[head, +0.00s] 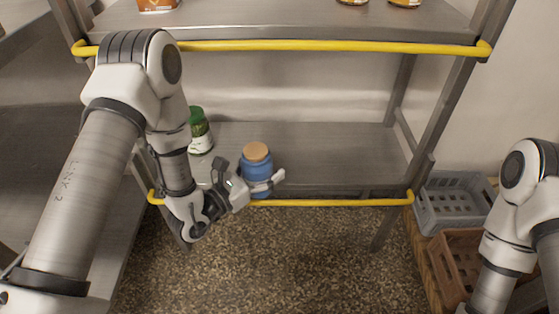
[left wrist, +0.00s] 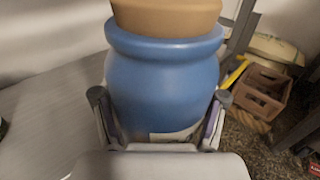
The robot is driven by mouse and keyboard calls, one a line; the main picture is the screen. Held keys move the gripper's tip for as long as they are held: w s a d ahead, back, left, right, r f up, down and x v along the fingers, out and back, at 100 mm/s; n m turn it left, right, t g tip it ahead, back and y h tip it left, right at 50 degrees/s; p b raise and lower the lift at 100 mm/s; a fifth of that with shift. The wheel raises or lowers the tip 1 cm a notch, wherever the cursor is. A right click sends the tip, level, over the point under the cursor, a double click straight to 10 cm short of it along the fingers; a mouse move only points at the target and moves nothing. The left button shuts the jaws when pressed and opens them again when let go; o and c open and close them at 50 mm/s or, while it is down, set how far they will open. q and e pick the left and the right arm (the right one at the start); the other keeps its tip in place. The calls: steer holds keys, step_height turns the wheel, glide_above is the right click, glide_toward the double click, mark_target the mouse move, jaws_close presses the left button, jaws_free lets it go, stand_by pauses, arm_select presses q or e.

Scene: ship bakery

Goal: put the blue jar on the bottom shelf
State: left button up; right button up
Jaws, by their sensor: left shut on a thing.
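The blue jar (head: 257,166) has a tan lid and stands upright at the front of the bottom shelf (head: 320,150) in the head view. It fills the middle of the left wrist view (left wrist: 163,85). My left gripper (head: 262,184) is shut on the jar, with a finger on each side of it. The jar's base is hidden behind the gripper, so I cannot tell whether it touches the shelf. My right arm shows at the right edge of the head view, but its gripper is out of view.
A green-lidded jar (head: 200,132) stands on the bottom shelf to the left. A yellow rail (head: 340,202) runs along the shelf's front, and another (head: 330,46) along the upper shelf. Grey (head: 452,205) and brown (head: 455,262) crates stand at right. The bottom shelf's right half is clear.

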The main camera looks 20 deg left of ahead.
arm_select(q)
steer(key=w+a+b, duration=0.1)
steer(key=w, duration=0.4)
steer(key=w+a+f+b, duration=0.1)
steer(key=w+a+b, duration=0.1)
steer(key=w, duration=0.3)
steer(key=w+a+b, duration=0.2)
steer(key=w, duration=0.3)
steer(key=shift+f, duration=0.35)
step_height(320, 180, down, 3)
steer(key=shift+f+b, duration=0.2)
steer(key=shift+b, duration=0.9)
steer(key=shift+r, duration=0.15)
steer(key=shift+f, duration=0.2)
steer(key=o, duration=1.8)
steer(key=shift+c, duration=0.2)
steer(key=shift+r, duration=0.1)
